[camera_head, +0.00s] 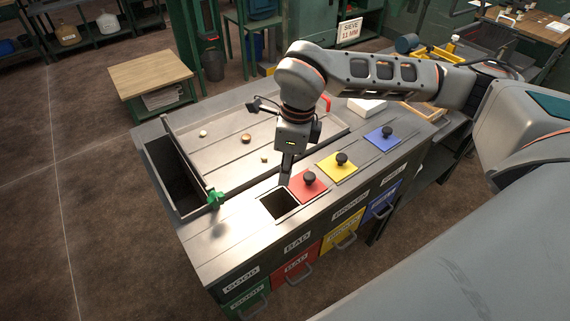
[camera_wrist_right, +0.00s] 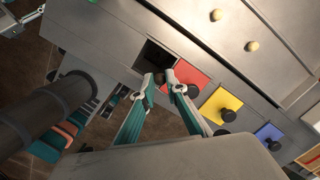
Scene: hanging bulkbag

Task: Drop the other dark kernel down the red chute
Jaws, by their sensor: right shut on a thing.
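My right gripper (camera_head: 286,184) points down at the open square chute mouth (camera_head: 279,205), beside the red lid (camera_head: 300,191). In the right wrist view, its fingertips (camera_wrist_right: 161,79) are closed around a small dark thing (camera_wrist_right: 160,78), which looks like the dark kernel. They are at the edge of the dark opening (camera_wrist_right: 152,57). The red lid with its black knob lies just right of the opening, also in the wrist view (camera_wrist_right: 187,72). I cannot tell the kernel's exact height over the opening.
Yellow (camera_head: 330,171) and blue (camera_head: 376,141) lids with black knobs sit right of the red one. Labelled drawers line the front.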

